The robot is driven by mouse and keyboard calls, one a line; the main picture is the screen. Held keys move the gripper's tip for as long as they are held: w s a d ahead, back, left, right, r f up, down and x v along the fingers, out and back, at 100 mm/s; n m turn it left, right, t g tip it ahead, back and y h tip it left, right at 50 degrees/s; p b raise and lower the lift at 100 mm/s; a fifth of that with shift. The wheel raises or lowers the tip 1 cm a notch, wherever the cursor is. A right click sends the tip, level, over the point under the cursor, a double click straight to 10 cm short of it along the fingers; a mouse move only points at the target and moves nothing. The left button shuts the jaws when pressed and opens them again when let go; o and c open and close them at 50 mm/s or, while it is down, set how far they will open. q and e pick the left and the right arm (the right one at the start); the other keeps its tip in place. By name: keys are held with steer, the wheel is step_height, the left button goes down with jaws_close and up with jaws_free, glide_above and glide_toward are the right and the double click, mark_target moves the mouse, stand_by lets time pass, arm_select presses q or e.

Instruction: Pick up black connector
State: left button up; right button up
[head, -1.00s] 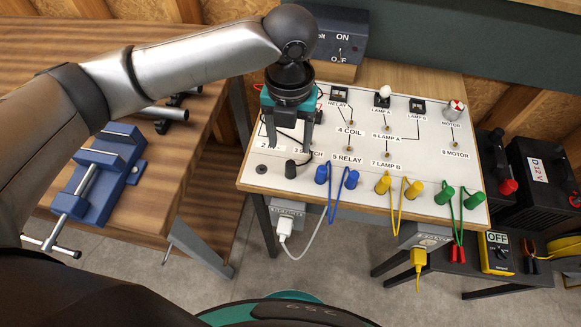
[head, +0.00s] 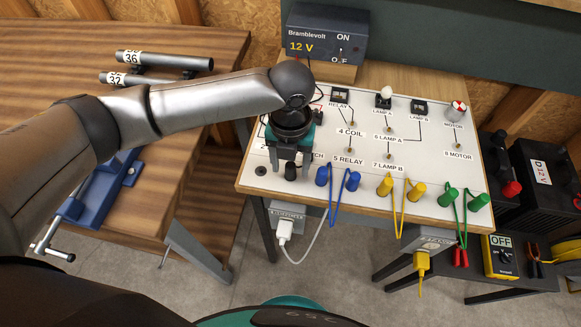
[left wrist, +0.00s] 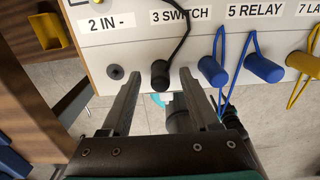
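The black connector (head: 290,171) stands at the front edge of the white panel (head: 343,183), below the 3 SWITCH label. In the left wrist view the black connector (left wrist: 160,74) has a black cable rising from it, and it lies between the fingertips in the picture. My left gripper (head: 291,170) is open, with one finger on each side of the connector. In the left wrist view, gaps show between it and the fingers of my left gripper (left wrist: 159,76). My right gripper is not in view.
Blue connectors (head: 337,178) stand just right of the black one, with yellow (head: 402,187) and green ones (head: 462,199) farther right. An empty socket (head: 261,170) is to its left. A 12 V supply box (head: 325,37) is behind; a wooden bench (head: 60,60) is left.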

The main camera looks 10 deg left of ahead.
mark_target(291, 164)
arm_select(q)
jaws_close()
steer(key=shift+r, duration=0.1)
stand_by(0.5)
step_height(291, 164, up, 20)
steer(key=p, duration=0.4)
steer(key=shift+p, duration=0.35)
steer(key=shift+w, duration=0.1)
